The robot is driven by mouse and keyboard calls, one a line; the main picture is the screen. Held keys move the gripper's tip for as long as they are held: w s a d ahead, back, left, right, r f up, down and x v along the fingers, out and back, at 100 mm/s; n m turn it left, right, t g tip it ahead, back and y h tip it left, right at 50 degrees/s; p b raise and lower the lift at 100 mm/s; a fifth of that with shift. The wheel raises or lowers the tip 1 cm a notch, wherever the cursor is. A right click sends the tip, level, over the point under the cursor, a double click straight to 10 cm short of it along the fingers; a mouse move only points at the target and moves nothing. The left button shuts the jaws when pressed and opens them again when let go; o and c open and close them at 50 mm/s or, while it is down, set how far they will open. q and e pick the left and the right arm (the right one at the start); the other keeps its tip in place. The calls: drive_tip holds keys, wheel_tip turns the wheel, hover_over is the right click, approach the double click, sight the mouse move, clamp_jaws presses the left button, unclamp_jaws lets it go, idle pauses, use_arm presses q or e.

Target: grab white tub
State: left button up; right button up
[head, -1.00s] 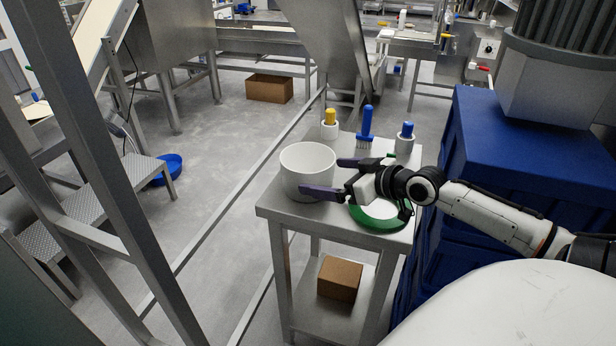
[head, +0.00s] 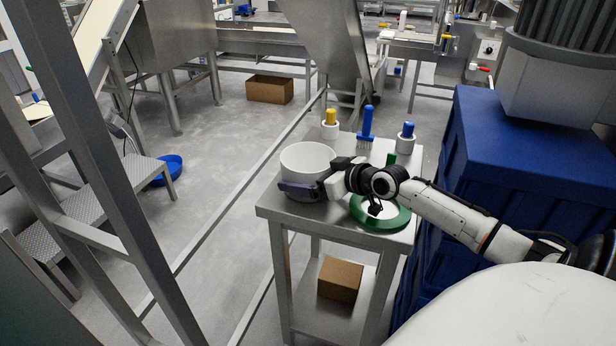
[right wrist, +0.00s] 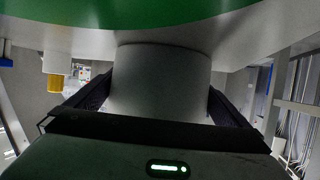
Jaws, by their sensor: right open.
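The white tub (head: 308,157) stands upright on the left of a small steel table. My right gripper (head: 312,176) is at its right side with the jaws open. One dark finger lies across the near side of the tub. The far finger is partly hidden behind the rim. In the right wrist view the tub (right wrist: 160,85) fills the space between the two dark fingers, with one on each side. I cannot tell whether they touch it. My left gripper is not in view.
On the steel table (head: 337,222), a green-rimmed round item (head: 398,220) lies under my right arm. A yellow-topped cup (head: 330,130), a blue brush (head: 366,122) and a blue-topped cup (head: 405,140) stand at the back. Blue crates (head: 510,150) rise at the right.

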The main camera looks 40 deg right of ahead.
drive_tip(key=shift+r, duration=0.1)
drive_tip(key=c, duration=0.7)
